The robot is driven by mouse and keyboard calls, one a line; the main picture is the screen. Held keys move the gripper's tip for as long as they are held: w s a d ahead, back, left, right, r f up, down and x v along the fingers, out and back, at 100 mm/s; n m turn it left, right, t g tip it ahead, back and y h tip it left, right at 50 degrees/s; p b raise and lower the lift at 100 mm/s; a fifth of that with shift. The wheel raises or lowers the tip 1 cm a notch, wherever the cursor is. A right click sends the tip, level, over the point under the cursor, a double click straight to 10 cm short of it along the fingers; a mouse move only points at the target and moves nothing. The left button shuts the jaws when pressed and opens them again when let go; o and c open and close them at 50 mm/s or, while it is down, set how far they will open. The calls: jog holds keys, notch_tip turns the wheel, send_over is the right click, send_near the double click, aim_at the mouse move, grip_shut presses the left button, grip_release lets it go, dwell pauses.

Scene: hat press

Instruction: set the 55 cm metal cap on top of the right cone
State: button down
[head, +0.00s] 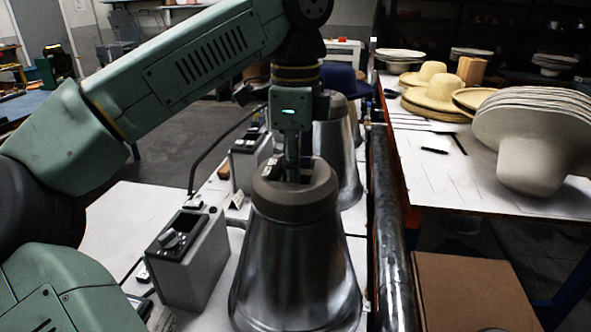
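A large shiny metal cone (297,270) stands in the front middle. A grey-brown round cap (295,208) sits at its top, level and in line with it. A second metal cone (342,165) stands behind, partly hidden by my gripper and the front cone. My gripper (294,176) points straight down with its fingers at the middle of the cap's top. The fingertips are dark and small here, so I cannot tell whether they grip the cap. The cap's size marking is not readable.
A grey control box (187,255) stands left of the front cone, with another box (250,158) behind it. A dark pipe (388,235) runs along the right. Straw hats (437,93) and a stack of pale hat bodies (535,135) lie on the right table (440,180).

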dwell(0.4)
jog(key=c, duration=1.5)
grip_release()
jog(key=shift+f, duration=0.1)
